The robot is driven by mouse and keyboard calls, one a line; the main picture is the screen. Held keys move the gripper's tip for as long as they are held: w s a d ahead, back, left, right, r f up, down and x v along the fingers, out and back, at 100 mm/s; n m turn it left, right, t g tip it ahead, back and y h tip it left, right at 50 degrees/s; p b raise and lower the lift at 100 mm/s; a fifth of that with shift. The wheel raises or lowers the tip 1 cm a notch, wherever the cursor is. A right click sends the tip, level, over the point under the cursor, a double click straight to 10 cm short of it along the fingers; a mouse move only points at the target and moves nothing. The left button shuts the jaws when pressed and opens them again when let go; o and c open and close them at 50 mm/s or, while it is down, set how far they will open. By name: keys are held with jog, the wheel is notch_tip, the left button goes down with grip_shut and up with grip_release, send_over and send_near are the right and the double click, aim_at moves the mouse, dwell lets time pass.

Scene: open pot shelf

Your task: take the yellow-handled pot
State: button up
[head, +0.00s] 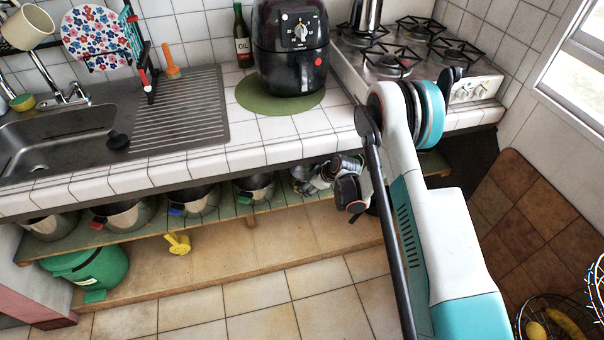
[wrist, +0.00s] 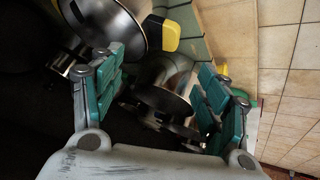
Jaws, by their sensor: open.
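In the wrist view the yellow-handled pot (wrist: 105,22) is a round metal pot at the top edge, partly cut off by the frame. Its yellow handle (wrist: 171,36) points right, above the space between my fingers. My gripper (wrist: 162,62) is open and nothing shows clasped in it. The handle looks just beyond the fingertips; the exact gap cannot be told. In the head view my gripper (head: 322,177) is at the shelf under the counter, right of the green-handled pot (head: 254,188). I cannot make out the yellow-handled pot there; my arm covers that part.
More pots stand on the green shelf to the left, with a red handle (head: 96,223) and a blue handle (head: 176,211). Other metalware (wrist: 165,98) shows between my fingers. The tiled counter edge (head: 200,160) overhangs the shelf. A green bin (head: 90,266) stands lower left.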

aim_at(298, 185)
jog(key=b+x, duration=0.2)
jog(key=x, duration=0.4)
jog(key=shift+w+f, duration=0.1)
jog(key=shift+f, duration=0.2)
jog(key=b+x, duration=0.2)
jog(key=x, duration=0.1)
jog(key=b+x, duration=0.1)
jog(key=x, duration=0.1)
jog(key=shift+d+f, duration=0.2)
jog(key=shift+d, duration=0.05)
jog(key=shift+r, duration=0.1)
jog(key=c, duration=1.5)
